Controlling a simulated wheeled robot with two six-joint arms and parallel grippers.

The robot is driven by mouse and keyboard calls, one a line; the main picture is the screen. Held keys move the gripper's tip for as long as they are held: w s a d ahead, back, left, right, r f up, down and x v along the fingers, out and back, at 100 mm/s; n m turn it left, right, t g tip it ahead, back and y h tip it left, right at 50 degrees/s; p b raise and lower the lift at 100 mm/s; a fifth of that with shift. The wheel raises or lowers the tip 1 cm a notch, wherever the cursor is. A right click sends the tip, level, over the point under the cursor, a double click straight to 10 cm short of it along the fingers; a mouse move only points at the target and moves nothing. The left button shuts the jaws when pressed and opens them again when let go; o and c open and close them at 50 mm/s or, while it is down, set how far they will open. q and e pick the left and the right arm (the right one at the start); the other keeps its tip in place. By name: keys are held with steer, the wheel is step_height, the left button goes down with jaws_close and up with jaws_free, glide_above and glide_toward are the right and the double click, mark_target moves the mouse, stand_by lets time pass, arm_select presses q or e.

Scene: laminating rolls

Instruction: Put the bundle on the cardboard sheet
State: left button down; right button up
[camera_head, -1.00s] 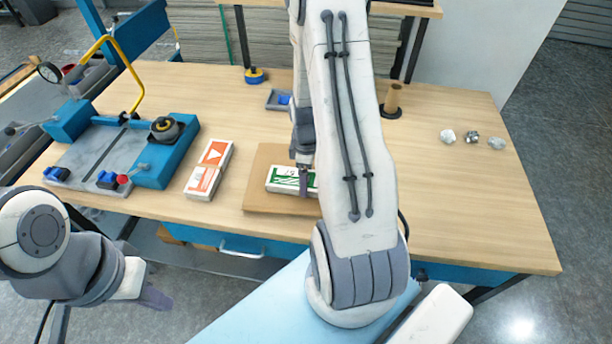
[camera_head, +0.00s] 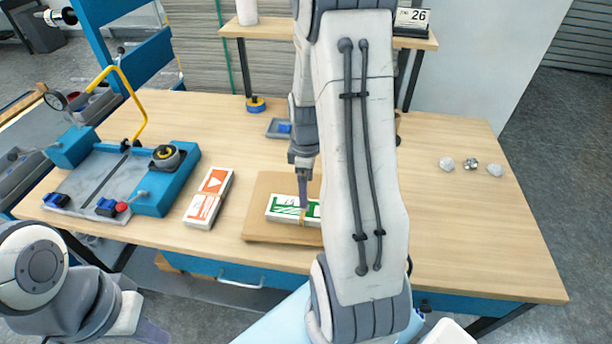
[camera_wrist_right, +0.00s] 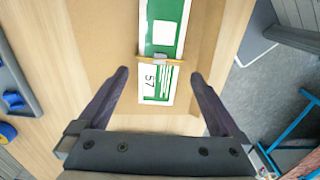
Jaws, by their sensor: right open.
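The bundle (camera_head: 283,207) is a flat white and green block with a thin tan band around its middle. It lies on the brown cardboard sheet (camera_head: 264,189) near the table's front edge. My right gripper (camera_head: 303,203) points down above the bundle. In the right wrist view its two fingers (camera_wrist_right: 160,76) are spread wide, and the banded bundle (camera_wrist_right: 160,84) lies between and beyond them, apart from both. My arm hides the sheet's right part in the head view. My left gripper (camera_head: 150,332) hangs low at the bottom left, off the table; its opening does not show clearly.
An orange and white block (camera_head: 208,198) lies left of the sheet. A blue cutting device (camera_head: 165,187) stands further left. A small grey tray (camera_head: 280,128) and a blue and yellow roll (camera_head: 256,104) are behind. Crumpled balls (camera_head: 470,164) lie right; the table's right side is mostly clear.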

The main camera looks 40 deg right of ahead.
steer(key=s+a+r, duration=0.1)
steer(key=a+r, duration=0.4)
steer(key=a, duration=0.5)
steer(key=s+a+r, duration=0.1)
steer(key=a+r, duration=0.3)
steer(key=a, duration=0.6)
steer(key=s+a+r+y, duration=0.1)
steer(key=s+a+r, duration=0.2)
steer(key=s+a, duration=0.7)
steer(key=s, duration=0.3)
steer(key=shift+s+a+m, duration=0.2)
steer(key=shift+s+m, duration=0.1)
steer(key=shift+m, duration=0.1)
